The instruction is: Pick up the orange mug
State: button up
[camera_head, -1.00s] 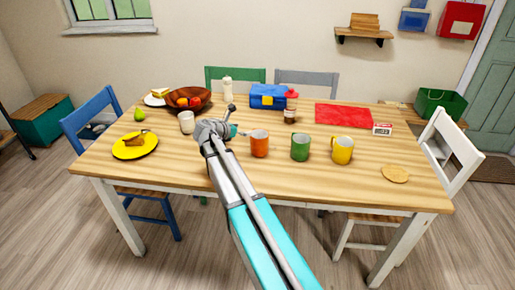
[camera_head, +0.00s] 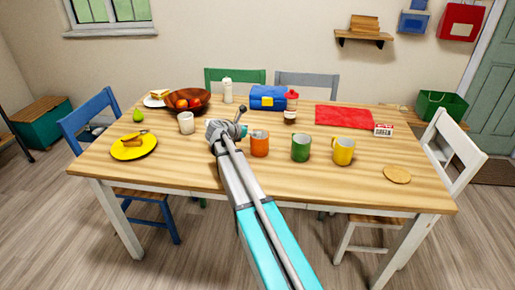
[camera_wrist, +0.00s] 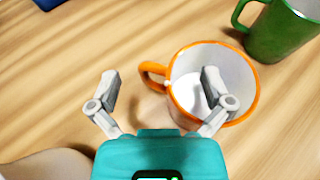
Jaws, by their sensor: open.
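The orange mug (camera_head: 260,145) stands upright on the wooden table, just right of my gripper in the head view. In the wrist view the orange mug (camera_wrist: 214,60) is seen from above, with a white inside and its handle towards the left. My gripper (camera_wrist: 162,82) is open and empty. Its right finger overlaps the mug's opening in the picture, and its left finger is out to the left of the handle. The handle shows between the two fingertips. I cannot tell whether a finger touches the mug. In the head view my gripper (camera_head: 243,131) is small and partly hidden by my arm.
A green mug (camera_head: 301,148) and a yellow mug (camera_head: 343,151) stand to the right. A white cup (camera_head: 186,122) and a yellow plate (camera_head: 134,155) are to the left. A blue box (camera_head: 268,97) and a bottle (camera_head: 291,116) stand behind. The front table strip is clear.

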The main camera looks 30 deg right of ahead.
jog(key=shift+x, duration=1)
jog(key=c, duration=1.2)
